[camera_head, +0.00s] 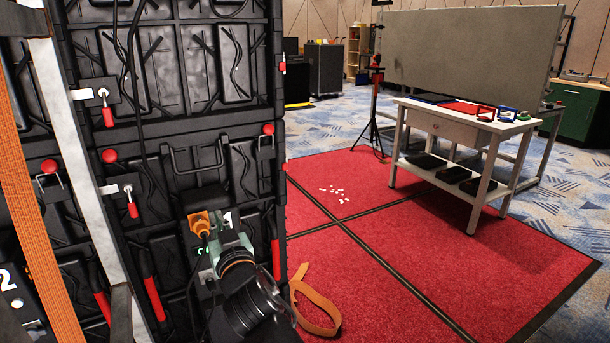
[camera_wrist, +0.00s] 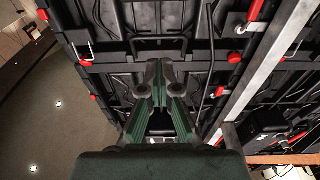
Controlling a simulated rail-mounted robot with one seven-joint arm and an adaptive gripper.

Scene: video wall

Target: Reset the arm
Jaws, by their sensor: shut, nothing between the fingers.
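My gripper (camera_wrist: 159,70) shows in the wrist view, its dark green fingers drawn together with nothing seen between them. It points at the black back of the video wall (camera_wrist: 115,75); I cannot tell the gap between them. In the head view the same black panel wall (camera_head: 215,85) fills the left side, with red-handled latches (camera_head: 107,117) and hanging cables. A grey and black device with an orange ring (camera_head: 238,258) shows low in front of the wall; I cannot tell if it is part of my arm. My gripper is not clearly made out there.
A white metal bar (camera_head: 70,130) and an orange strap (camera_head: 28,200) run along the left. Another orange strap (camera_head: 318,305) lies on the red mat (camera_head: 420,250). A white workbench (camera_head: 460,128) with trays and a tripod (camera_head: 374,110) stand right.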

